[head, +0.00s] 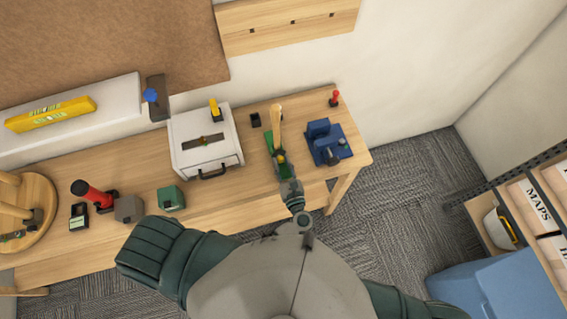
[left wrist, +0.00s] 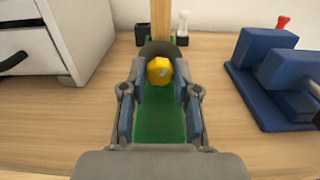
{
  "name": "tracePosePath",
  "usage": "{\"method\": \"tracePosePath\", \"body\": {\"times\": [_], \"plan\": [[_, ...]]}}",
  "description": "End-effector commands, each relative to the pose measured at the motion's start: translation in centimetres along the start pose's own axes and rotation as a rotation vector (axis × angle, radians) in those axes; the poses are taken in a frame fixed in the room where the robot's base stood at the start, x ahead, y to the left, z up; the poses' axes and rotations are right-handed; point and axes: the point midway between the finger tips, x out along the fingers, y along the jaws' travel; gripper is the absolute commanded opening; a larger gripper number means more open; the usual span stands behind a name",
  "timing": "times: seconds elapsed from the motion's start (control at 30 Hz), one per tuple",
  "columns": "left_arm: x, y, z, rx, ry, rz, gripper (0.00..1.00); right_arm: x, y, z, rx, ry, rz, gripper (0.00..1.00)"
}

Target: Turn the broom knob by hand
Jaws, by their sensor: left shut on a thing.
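The broom stands on the wooden workbench, with a pale wooden handle (head: 277,115) and a green part (head: 269,143) below it. A yellow faceted knob (left wrist: 159,70) sits in front of the handle in the left wrist view. My left gripper (head: 282,160) reaches the broom from the front of the bench. In the left wrist view my left gripper (left wrist: 161,75) is shut on the knob, with one finger on each side of it. The green part (left wrist: 160,118) shows between the fingers. My right gripper is not in view.
A white box (head: 222,160) with a dark handle stands left of the broom. A blue device (head: 328,140) stands close on its right, and a red-topped thing (head: 334,98) behind that. A small black holder (left wrist: 182,36) is beside the handle. Bare wood lies between them.

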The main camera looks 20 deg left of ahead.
Motion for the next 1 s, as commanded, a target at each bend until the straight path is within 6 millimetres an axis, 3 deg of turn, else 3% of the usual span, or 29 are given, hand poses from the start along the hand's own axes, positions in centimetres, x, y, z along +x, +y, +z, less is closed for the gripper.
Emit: {"method": "tracePosePath", "body": {"times": [0.7, 1.0], "plan": [[-0.2, -0.5, 0.1, 0.467, -0.001, -0.010, 0.00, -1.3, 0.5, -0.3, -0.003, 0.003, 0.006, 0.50], [-0.2, -0.6, 0.1, 0.567, -0.003, -0.011, 0.00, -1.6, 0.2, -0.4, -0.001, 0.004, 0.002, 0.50]]}}
